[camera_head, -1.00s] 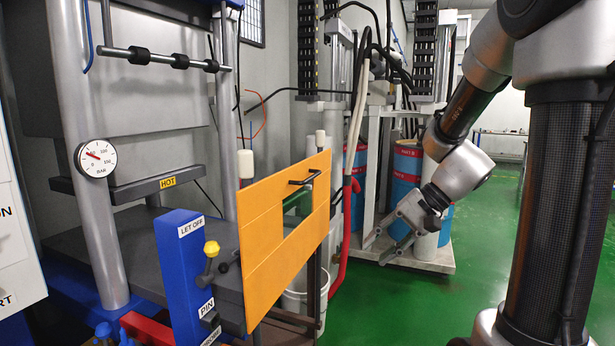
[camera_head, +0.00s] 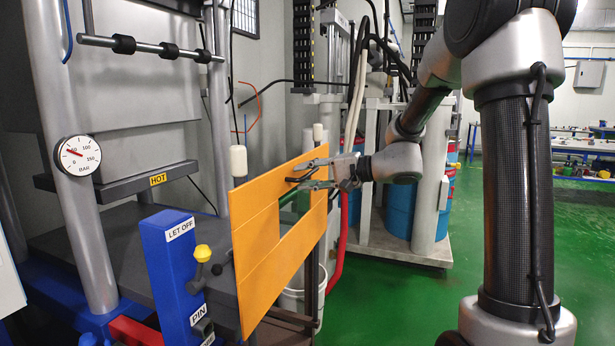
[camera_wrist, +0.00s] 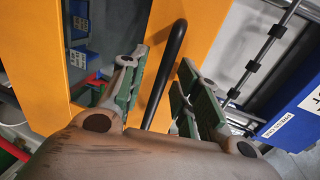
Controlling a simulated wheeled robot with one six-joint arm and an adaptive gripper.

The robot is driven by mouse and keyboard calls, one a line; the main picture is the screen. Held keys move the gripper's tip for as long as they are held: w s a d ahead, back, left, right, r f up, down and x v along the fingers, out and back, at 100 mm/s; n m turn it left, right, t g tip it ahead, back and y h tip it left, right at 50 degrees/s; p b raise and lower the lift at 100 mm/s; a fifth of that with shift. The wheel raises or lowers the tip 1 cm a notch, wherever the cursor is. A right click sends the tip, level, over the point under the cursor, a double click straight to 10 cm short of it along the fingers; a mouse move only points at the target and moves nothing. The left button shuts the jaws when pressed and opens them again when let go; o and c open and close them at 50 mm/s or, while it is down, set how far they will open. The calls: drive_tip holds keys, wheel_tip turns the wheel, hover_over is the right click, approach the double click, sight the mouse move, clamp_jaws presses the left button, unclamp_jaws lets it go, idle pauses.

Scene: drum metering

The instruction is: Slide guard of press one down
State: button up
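The guard of the press is an orange panel (camera_head: 262,236) with a cut-out window, standing upright at the press front. Its black bar handle (camera_head: 300,178) is near the top edge. My gripper (camera_head: 308,173) is at this handle, its fingers pointing left, one above and one below the bar. In the wrist view the black handle (camera_wrist: 166,72) runs between the two open finger pads (camera_wrist: 160,90), with a gap visible on both sides. The fingers do not look closed on it.
A blue post (camera_head: 178,262) labelled LET OFF, with a yellow-knobbed lever (camera_head: 202,253), stands left of the guard. A pressure gauge (camera_head: 77,155) is on the press column. Blue drums (camera_head: 402,208) stand behind my arm. Green floor (camera_head: 400,310) is clear at front.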

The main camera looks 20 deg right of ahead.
drive_tip(key=shift+a, duration=0.15)
clamp_jaws()
drive_tip(key=shift+f, duration=0.1)
wheel_tip(320, 180, down, 37)
drive_tip(key=shift+f, duration=0.2)
drive_tip(key=shift+s, duration=0.1)
drive_tip(key=shift+c, duration=0.5)
unclamp_jaws()
drive_tip(key=shift+f, duration=0.1)
drive_tip(key=shift+o, duration=0.5)
